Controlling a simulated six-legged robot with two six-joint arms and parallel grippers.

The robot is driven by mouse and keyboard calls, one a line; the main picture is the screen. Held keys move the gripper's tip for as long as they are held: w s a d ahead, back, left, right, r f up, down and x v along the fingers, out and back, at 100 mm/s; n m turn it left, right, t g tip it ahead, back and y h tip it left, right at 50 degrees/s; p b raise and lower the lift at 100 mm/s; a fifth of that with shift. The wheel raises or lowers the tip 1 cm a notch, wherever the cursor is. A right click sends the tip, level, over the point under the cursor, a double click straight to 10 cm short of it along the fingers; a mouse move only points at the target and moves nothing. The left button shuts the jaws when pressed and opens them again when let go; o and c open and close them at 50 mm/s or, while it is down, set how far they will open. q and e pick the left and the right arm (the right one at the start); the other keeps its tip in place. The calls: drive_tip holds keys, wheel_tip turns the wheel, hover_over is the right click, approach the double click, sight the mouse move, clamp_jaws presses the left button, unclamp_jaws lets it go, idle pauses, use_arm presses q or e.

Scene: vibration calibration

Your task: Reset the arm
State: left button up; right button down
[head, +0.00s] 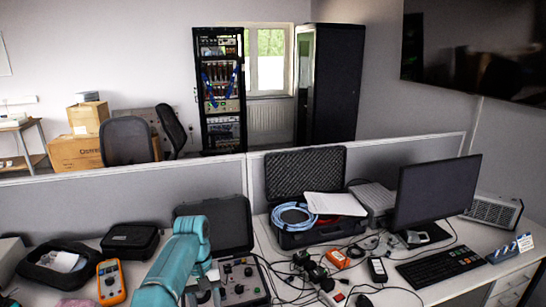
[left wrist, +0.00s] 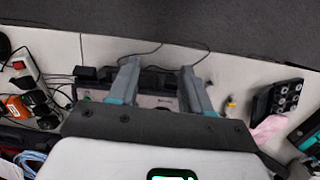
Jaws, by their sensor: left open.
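My left arm (head: 172,268), teal, reaches in from the bottom of the head view, left of centre. Its left gripper (head: 205,288) is over the left edge of a grey calibration box with knobs (head: 243,281), which has an open dark lid (head: 228,222). In the left wrist view the two grey fingers of the left gripper (left wrist: 160,82) are spread apart with nothing held between them. Part of the box (left wrist: 150,100) shows behind the fingers. I cannot tell whether they touch it. My right gripper is in neither view.
Left on the desk (head: 90,243) are an orange multimeter (head: 111,281) and black cases (head: 130,238). Right are an open case with blue cable (head: 292,216), tangled leads, a monitor (head: 433,190) and a keyboard (head: 440,266). A low partition (head: 120,205) runs behind.

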use_arm(q)
drive_tip(key=s+d+f+m+t+h+b, duration=0.15)
drive_tip(key=s+f, duration=0.25)
drive_tip(key=f, duration=0.7)
drive_tip(key=s+d+f+h+b, duration=0.15)
drive_tip(key=s+f, duration=0.25)
drive_tip(key=f, duration=0.8)
drive_tip(key=s+d+f+b, duration=0.1)
drive_tip(key=s+f, duration=0.1)
drive_tip(key=s, duration=0.9)
drive_tip(key=s+f+t+b, duration=0.1)
drive_tip(key=s+f, duration=0.1)
drive_tip(key=s, duration=1)
drive_tip(key=shift+s+d+f+n+b, duration=0.15)
drive_tip(key=shift+d+f+n+b, duration=0.2)
drive_tip(key=shift+d+f, duration=0.05)
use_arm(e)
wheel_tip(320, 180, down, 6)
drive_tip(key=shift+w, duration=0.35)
